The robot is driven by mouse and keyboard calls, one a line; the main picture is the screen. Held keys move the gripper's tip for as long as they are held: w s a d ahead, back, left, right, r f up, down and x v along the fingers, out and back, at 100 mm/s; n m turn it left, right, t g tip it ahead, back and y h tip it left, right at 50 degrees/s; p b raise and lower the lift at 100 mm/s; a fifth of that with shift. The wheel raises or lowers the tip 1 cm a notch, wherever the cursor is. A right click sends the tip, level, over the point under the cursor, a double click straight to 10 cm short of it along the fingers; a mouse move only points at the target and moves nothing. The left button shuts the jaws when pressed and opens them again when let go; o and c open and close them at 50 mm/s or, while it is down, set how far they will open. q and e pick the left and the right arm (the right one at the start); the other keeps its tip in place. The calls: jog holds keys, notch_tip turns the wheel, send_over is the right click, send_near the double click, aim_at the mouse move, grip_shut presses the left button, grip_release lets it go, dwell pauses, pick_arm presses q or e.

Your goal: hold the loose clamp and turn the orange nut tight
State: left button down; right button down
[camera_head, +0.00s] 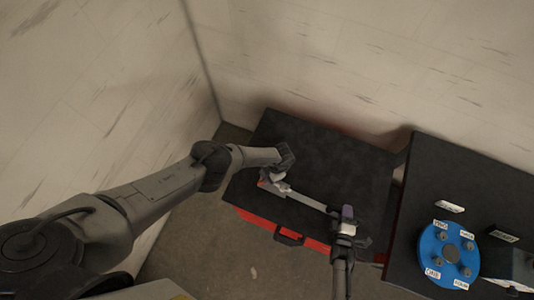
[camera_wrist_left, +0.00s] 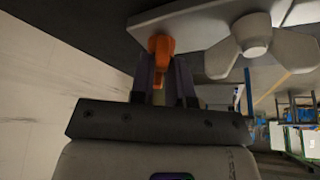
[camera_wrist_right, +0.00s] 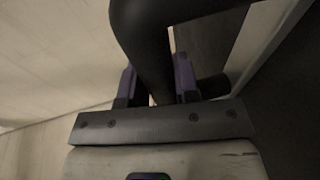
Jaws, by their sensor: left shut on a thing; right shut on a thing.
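The orange nut (camera_wrist_left: 161,50) sits between the fingers of my left gripper (camera_wrist_left: 164,80), which is shut on it, at the end of a grey metal plate (camera_wrist_left: 200,22). In the head view my left gripper (camera_head: 275,177) is at the left end of a pale bar (camera_head: 308,201) over the black bench top. My right gripper (camera_head: 347,213) is at the bar's right end. In the right wrist view, my right gripper (camera_wrist_right: 157,85) is shut on a thick dark curved rod (camera_wrist_right: 150,45). I cannot tell whether this rod is part of the clamp.
The black bench top (camera_head: 320,150) has a red front with a dark handle (camera_head: 288,238). A second black table (camera_head: 460,180) at right carries a blue disc (camera_head: 432,250) with white labels. Walls stand behind and at left.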

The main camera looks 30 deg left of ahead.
dwell(0.4)
pick_arm(q)
jog(key=c, duration=1.1)
grip_release()
jog(key=shift+v, duration=4)
